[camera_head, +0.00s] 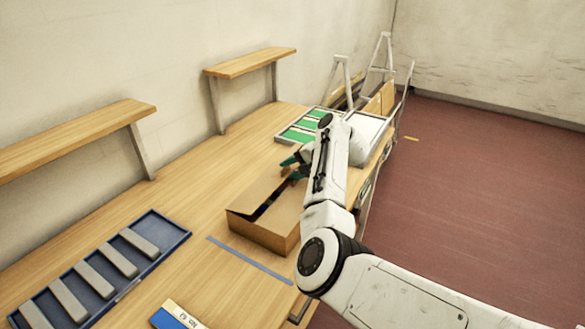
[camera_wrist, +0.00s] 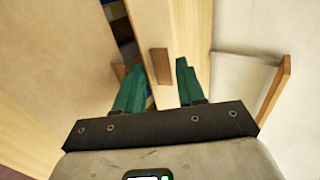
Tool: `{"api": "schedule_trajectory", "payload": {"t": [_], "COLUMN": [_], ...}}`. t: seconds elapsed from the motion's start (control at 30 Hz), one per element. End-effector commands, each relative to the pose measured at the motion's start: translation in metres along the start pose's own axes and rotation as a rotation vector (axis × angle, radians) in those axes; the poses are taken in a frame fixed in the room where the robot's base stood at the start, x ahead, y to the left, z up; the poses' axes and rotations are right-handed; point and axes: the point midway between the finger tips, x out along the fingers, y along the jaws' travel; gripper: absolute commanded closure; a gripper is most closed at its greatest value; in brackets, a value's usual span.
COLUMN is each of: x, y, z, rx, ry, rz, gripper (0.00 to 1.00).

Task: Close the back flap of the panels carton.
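The cardboard carton (camera_head: 262,232) sits on the wooden bench, left of my forearm. Its top is partly covered by flaps, with a dark gap between them. My gripper (camera_head: 293,167) is at the carton's far right end, with teal fingers and part of the wrist hidden behind my arm. In the wrist view, my gripper (camera_wrist: 159,66) has its two fingers apart. A small brown tab (camera_wrist: 160,66) shows between the fingertips, against a pale tan panel (camera_wrist: 150,25). I cannot tell whether the fingers touch it. A broad tan flap (camera_wrist: 60,60) lies to the left, beside the dark gap.
A blue tray (camera_head: 175,232) with several grey bars lies at the left. A blue strip (camera_head: 250,260) lies before the carton. A tray with green panels (camera_head: 302,130) and a white tray (camera_head: 368,128) stand beyond. Two wall shelves (camera_head: 250,63) overhang the bench's back.

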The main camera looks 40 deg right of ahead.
Motion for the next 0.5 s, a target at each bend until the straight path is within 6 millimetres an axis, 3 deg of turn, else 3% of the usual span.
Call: {"api": "schedule_trajectory", "payload": {"t": [0.33,0.5], "x": [-0.002,-0.015], "y": [0.0,-0.001], "z": [-0.001,-0.001], "rx": [0.002,0.001], "ry": [0.001,0.002], "rz": [-0.001,-0.002], "gripper": [0.51,0.51]}}
